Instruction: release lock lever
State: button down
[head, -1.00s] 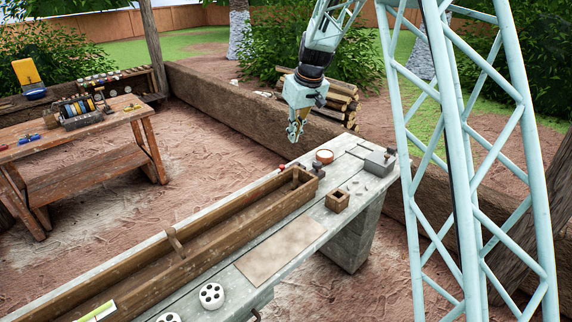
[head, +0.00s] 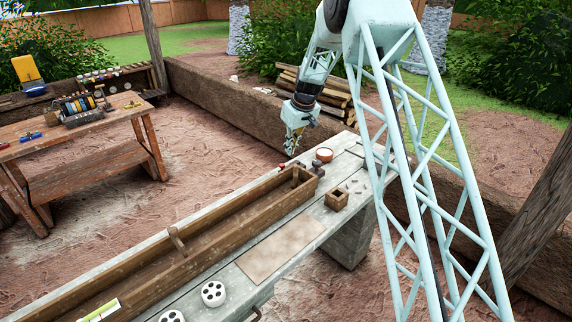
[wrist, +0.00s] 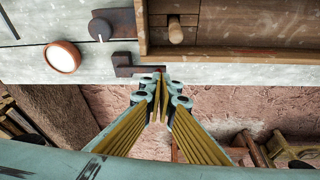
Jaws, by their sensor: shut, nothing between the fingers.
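What looks like the lock lever, a small dark metal bracket (wrist: 123,64) with a reddish bar, sits at the bench edge beside the end of the wooden trough (wrist: 235,53) in the wrist view. In the head view a red piece (head: 281,167) shows at the trough's far end. My gripper (wrist: 159,76) is shut and empty, its fingertips close to the reddish bar and partly covering it; I cannot tell whether they touch. In the head view my gripper (head: 289,152) hangs above that end of the bench. A dark plate with a round metal disc (wrist: 100,28) lies near the bracket.
A round terracotta-rimmed cup (wrist: 62,57) stands on the bench near the bracket. A wooden peg (wrist: 175,30) stands in the trough end. A log pile (head: 315,88) lies behind.

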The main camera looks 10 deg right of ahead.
jog(key=shift+f, duration=0.1)
dwell(0.3)
jog(key=x, duration=0.9)
jog(key=shift+w+f, duration=0.15)
jog(key=shift+f, duration=0.15)
dwell(0.7)
jog(key=shift+w+a+m, duration=0.15)
jog(key=shift+a+m, duration=0.1)
jog(key=shift+m, duration=0.05)
